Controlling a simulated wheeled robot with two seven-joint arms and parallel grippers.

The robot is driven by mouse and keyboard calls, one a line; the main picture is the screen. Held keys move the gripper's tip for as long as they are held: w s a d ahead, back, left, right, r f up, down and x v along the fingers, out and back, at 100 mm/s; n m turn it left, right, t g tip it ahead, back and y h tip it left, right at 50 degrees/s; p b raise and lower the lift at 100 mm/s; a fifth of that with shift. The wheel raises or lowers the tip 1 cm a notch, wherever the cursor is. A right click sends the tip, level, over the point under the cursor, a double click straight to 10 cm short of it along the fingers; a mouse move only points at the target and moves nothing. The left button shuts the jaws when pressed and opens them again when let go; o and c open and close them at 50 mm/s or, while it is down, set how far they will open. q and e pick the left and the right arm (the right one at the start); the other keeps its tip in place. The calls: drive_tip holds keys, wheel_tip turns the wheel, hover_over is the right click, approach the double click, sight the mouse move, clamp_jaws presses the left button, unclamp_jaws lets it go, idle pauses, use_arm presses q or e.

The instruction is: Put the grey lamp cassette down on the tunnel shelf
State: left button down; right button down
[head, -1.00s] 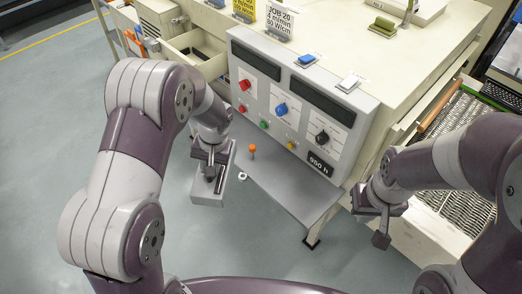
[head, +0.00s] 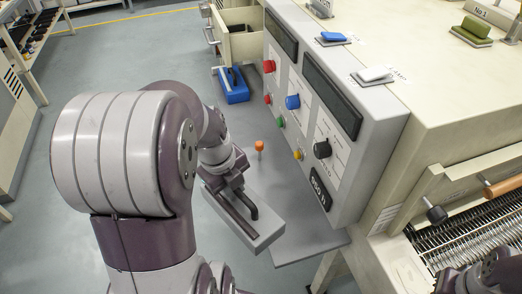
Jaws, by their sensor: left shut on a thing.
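My left gripper (head: 237,190) is shut on the dark handle of the grey lamp cassette (head: 262,232), a long flat-sided grey box. The cassette hangs over the near part of a flat grey shelf (head: 295,215) below the control panel, partly overlapping its left edge in the head view. I cannot tell whether its underside touches the shelf. My left wrist hides the cassette's far end. Of my right arm only links show at the bottom right corner; its gripper is out of the picture.
An orange-topped peg (head: 259,147) stands on the shelf. The control panel (head: 335,120) with knobs walls the shelf's right side. A conveyor (head: 470,225) lies at right.

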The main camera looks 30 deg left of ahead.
drive_tip(key=shift+a+f, duration=0.1)
drive_tip(key=shift+f, duration=0.05)
use_arm(q)
drive_tip(key=w+d+f, duration=0.1)
drive_tip(key=w+f, duration=0.2)
drive_tip(key=w+d+f, duration=0.2)
drive_tip(key=w+f, duration=0.1)
drive_tip(key=f, duration=0.1)
drive_tip(key=w+d+f, duration=0.2)
drive_tip(key=w+f, duration=0.1)
drive_tip(key=w, duration=0.1)
drive_tip(key=shift+f+b, duration=0.35)
drive_tip(key=shift+f, duration=0.05)
use_arm(e)
drive_tip(key=shift+f, duration=0.2)
use_arm(q)
drive_tip(key=shift+s, duration=0.1)
use_arm(e)
drive_tip(key=shift+s, duration=0.1)
